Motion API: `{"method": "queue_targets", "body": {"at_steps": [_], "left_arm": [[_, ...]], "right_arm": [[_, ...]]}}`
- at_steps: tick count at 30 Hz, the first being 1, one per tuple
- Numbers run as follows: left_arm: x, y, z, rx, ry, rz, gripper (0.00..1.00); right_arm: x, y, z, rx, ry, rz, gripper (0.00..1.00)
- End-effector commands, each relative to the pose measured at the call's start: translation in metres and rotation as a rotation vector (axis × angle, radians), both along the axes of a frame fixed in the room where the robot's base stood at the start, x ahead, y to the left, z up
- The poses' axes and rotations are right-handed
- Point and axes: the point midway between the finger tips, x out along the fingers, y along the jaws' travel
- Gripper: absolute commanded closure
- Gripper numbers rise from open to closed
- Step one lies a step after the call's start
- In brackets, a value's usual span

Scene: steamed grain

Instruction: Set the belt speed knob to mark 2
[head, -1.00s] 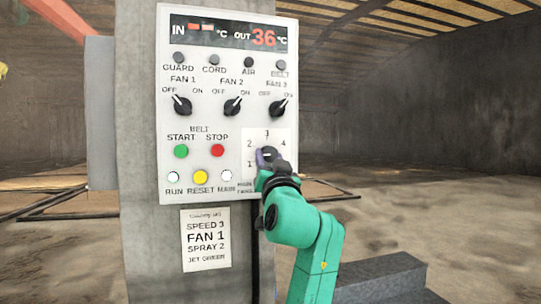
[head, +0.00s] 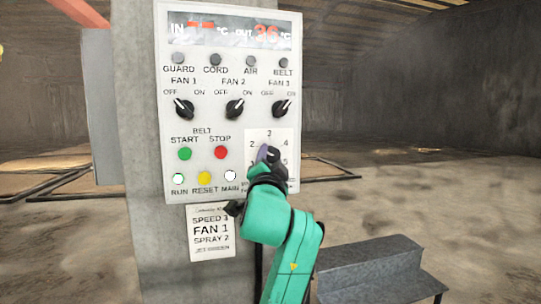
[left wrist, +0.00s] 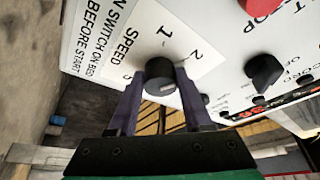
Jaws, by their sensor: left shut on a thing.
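The belt speed knob (left wrist: 160,80) is a short black knob on a white scale plate (head: 282,139) at the lower right of the control panel. In the left wrist view its marks 1 and 2 and the word SPEED show. My left gripper (head: 264,154) is at the knob, with its dark purple fingers on either side of it. In the left wrist view the left gripper (left wrist: 160,92) is shut on the knob. In the head view the gripper and wrist hide the knob, so I cannot tell which mark it points to. My right gripper is not in view.
The white panel (head: 178,131) on a grey post carries three fan knobs, a green START button (head: 184,153), a red STOP button (head: 221,152) and small lamps. A paper note (head: 211,241) hangs below, reading SPEED 3, FAN 1, SPRAY 2.

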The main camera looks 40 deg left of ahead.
Motion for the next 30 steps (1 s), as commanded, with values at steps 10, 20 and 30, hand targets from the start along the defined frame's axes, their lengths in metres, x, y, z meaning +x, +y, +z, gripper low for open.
{"method": "queue_targets", "body": {"at_steps": [10,20,30], "left_arm": [[0.000,0.000,0.001,0.004,0.000,0.000,1.00],[0.000,0.000,0.000,0.003,0.001,0.000,0.21],[-0.024,-0.019,-0.011,0.002,-0.002,-0.002,0.21]], "right_arm": [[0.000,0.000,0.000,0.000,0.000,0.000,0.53],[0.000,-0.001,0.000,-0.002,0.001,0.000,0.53],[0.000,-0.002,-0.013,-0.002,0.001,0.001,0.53]]}}
